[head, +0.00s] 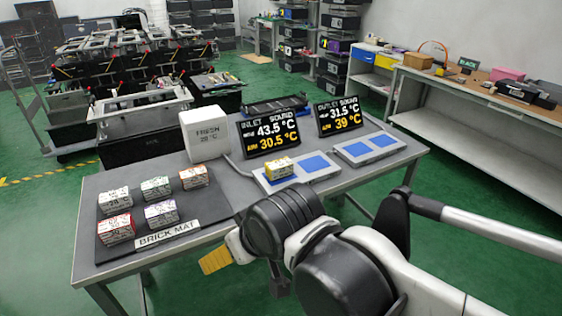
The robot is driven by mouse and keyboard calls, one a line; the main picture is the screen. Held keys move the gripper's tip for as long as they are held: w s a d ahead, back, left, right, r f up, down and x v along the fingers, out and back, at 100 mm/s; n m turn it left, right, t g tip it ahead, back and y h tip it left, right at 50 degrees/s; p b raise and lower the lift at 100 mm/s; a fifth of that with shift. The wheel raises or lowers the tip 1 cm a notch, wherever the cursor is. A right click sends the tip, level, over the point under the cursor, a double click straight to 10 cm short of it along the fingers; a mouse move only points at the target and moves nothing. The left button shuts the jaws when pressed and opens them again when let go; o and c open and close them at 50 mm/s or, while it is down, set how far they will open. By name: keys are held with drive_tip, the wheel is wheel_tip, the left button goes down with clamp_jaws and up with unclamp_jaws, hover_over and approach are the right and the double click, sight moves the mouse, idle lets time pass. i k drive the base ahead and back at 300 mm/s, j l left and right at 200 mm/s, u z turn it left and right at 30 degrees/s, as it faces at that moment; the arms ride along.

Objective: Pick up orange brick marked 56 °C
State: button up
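An orange-looking brick (193,177) sits at the back right of a dark mat (205,205) labelled BRICK MAT; its number is too small to read. A red brick (116,230) sits at the mat's front left, a purple one (161,214) at the front right, a green one (156,188) at the back middle. A white brick (114,201) at the left seems to read 28 °C. My gripper (216,261) shows only as a yellow ridged tip in front of the table, apart from the bricks. My arm hides the rest, so its opening cannot be judged.
A yellow brick (279,168) rests on a pale tray with blue pads (312,164); a second such tray (384,142) is to its right. Two dark displays (268,134) and a white FRESH block (205,134) stand behind. My arm fills the lower right.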

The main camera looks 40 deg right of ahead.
sight(196, 177)
drive_tip(key=i+j, duration=0.15)
drive_tip(key=j, duration=0.2)
drive_tip(key=i+j, duration=0.15)
drive_tip(key=j, duration=0.2)
drive_tip(key=i+j+u, duration=0.1)
drive_tip(key=j, duration=0.25)
drive_tip(key=i+j, duration=0.2)
drive_tip(key=j+u, duration=0.05)
drive_tip(key=j, duration=0.05)
